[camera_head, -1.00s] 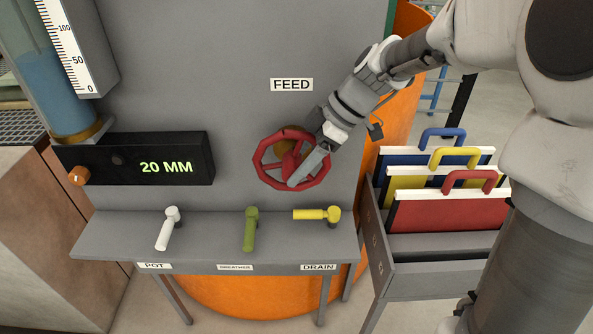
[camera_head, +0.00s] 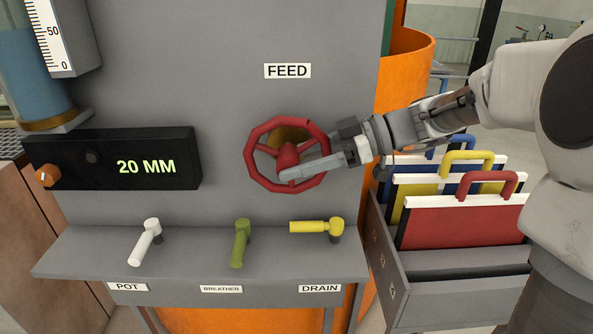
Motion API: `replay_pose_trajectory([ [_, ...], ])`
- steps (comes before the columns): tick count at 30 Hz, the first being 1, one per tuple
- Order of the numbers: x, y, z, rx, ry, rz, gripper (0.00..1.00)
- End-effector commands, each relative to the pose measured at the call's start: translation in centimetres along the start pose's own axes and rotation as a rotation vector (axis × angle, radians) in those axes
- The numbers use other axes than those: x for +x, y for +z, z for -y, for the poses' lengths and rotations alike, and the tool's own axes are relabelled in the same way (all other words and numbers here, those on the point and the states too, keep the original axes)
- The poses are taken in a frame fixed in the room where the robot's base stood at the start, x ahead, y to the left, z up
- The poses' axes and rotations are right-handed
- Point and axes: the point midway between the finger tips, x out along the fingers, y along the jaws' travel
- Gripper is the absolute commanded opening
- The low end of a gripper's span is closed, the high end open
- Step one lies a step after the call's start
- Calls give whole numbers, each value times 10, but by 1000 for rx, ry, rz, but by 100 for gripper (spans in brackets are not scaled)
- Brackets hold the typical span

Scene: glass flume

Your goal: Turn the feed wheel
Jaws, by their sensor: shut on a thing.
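The red feed wheel (camera_head: 250,171) is mounted on the grey panel (camera_head: 200,60), below the white FEED label (camera_head: 288,71). My gripper (camera_head: 287,174) comes in from the right across the wheel's right side. Its fingers reach over the wheel's face to near the hub and are shut on the wheel. The exact spot they hold is hidden by the fingers. A brass-coloured fitting shows behind the hub. The black display box (camera_head: 70,160) at left reads 20 MM.
Below the wheel, a grey shelf carries a white POT lever (camera_head: 147,240), a green BREATHER lever (camera_head: 240,244) and a yellow DRAIN lever (camera_head: 316,227). At right, a grey rack (camera_head: 455,292) holds red, yellow and blue boards with handles. A graduated tube (camera_head: 30,75) stands upper left.

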Motion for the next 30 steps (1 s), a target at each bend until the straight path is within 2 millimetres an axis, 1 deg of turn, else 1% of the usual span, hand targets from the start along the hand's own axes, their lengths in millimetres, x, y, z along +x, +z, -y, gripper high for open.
replay_pose_trajectory([
  [14,0,0,0,1,-1,-15,0],
  [15,0,0,0,1,-1,-15,70],
  [17,0,0,0,2,-1,-15,81],
  [18,0,0,0,2,-1,-15,88],
  [20,0,0,0,2,-1,-15,99],
  [30,0,0,0,2,-1,-14,99],
])
